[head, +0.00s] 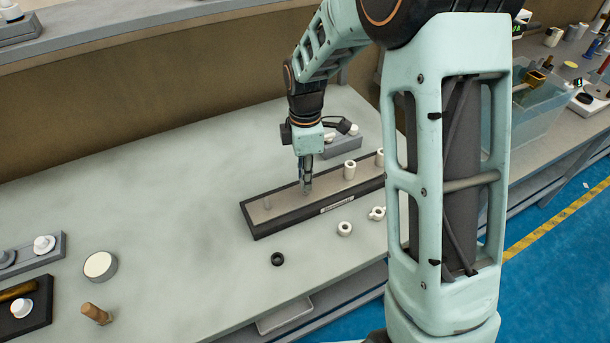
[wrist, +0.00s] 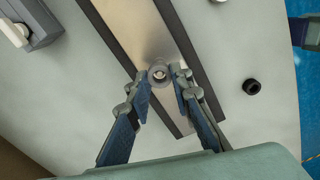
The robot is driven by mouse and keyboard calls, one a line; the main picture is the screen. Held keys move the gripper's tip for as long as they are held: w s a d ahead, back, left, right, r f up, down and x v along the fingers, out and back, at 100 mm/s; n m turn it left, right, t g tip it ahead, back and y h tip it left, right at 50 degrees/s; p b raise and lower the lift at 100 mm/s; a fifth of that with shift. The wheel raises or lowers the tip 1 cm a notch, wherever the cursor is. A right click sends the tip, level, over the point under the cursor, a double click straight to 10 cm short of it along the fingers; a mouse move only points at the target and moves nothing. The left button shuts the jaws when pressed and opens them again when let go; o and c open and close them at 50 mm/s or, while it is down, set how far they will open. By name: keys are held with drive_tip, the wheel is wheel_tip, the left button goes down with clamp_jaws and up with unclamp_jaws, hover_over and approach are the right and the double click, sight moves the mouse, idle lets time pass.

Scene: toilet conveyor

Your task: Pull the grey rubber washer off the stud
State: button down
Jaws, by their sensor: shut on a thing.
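The grey rubber washer (wrist: 152,73) shows in the wrist view as a small grey ring between my fingertips. A pale round end, apparently the stud (wrist: 160,72), shows in the ring's middle. My gripper (wrist: 161,82) is shut on the washer, one finger on each side. In the head view my gripper (head: 307,189) points down over the long dark-edged board (head: 285,208) with a metal top. The fingers mostly hide the washer and stud there. How high the washer sits on the stud cannot be told.
The table's left middle is clear.

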drive_tip(key=shift+r+p, duration=1.15)
drive_tip(key=shift+r, duration=0.55)
drive_tip(key=shift+s+f, duration=0.1)
